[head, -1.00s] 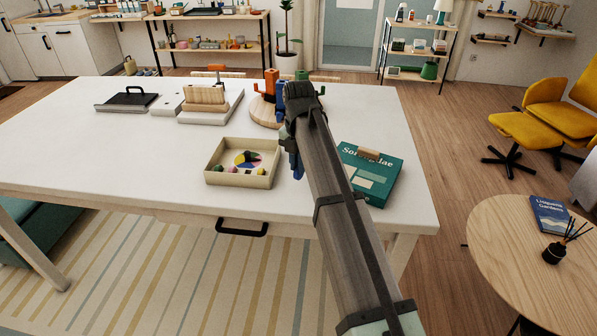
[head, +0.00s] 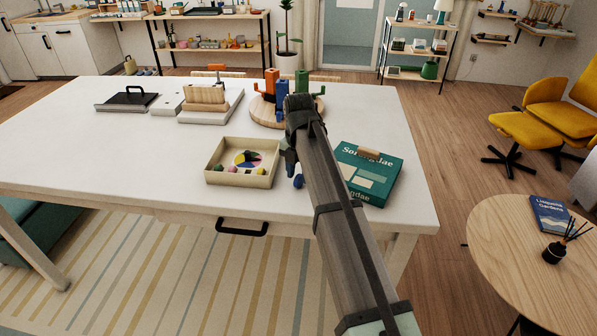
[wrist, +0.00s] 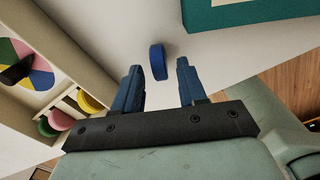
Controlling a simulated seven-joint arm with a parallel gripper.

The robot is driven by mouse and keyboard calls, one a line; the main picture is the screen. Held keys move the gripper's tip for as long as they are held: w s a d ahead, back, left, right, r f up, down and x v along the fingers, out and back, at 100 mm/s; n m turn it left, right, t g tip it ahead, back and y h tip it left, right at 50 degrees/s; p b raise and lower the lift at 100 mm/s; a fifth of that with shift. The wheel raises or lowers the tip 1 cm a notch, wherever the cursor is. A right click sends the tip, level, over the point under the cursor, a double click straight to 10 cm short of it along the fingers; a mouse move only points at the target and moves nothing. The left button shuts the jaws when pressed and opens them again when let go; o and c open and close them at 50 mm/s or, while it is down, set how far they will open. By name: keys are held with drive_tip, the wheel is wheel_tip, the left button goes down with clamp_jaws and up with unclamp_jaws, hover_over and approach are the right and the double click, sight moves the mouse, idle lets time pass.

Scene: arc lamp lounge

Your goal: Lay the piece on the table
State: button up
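The piece is a small blue disc-like block (wrist: 158,62), seen edge-on in the wrist view between and just beyond my fingertips. In the head view it shows as a blue spot (head: 298,181) on the white table (head: 130,165), between the cream tray and the green box. My gripper (wrist: 158,75) is open, with a gap on both sides of the piece. It points down near the table, and my arm hides part of it in the head view (head: 292,170). I cannot tell whether the piece touches the tabletop.
A cream tray (head: 213,178) with a coloured wheel and small pieces is close on the left. A teal box (head: 385,178) is close on the right. A round wooden stand (head: 262,112) with orange, blue and green uprights is behind. The table's front left is clear.

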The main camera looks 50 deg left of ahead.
sight(299, 176)
wheel_tip(299, 176, up, 12)
drive_tip(key=shift+r, duration=0.15)
idle(0.7)
